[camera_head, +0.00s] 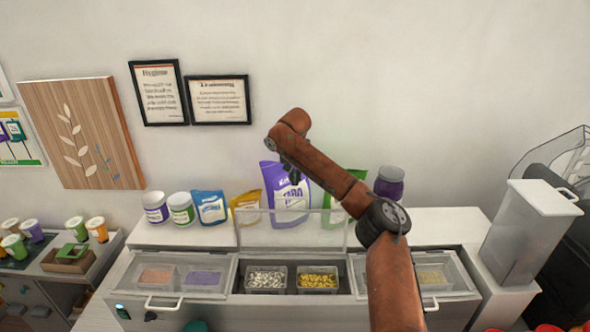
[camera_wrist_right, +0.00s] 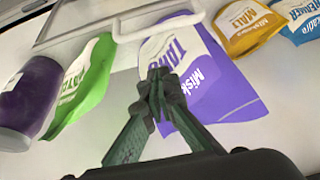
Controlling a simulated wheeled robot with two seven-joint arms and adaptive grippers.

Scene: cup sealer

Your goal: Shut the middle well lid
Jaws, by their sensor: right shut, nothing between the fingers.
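The middle well lid (camera_head: 330,228) is a clear pane with a pale frame. It stands raised at the back of the middle well, which is open. Two tubs show in that well, one with whitish bits (camera_head: 267,279) and one with yellow bits (camera_head: 318,280). The lid's white handle (camera_wrist_right: 160,26) shows in the wrist view, beyond my fingertips in the picture. My right gripper (camera_head: 292,175) is shut and empty, above the raised lid in the head view. Its fingertips (camera_wrist_right: 157,76) overlap the purple pouch in the wrist view; contact cannot be told. My left gripper is not in view.
The left well lid (camera_head: 163,302) and right well lid (camera_head: 440,297) are down. Behind stand a purple pouch (camera_head: 287,210), other pouches and jars, including a dark purple jar (camera_head: 389,183). A tall metal bin (camera_head: 527,235) stands at the right. My right arm hides part of the right well.

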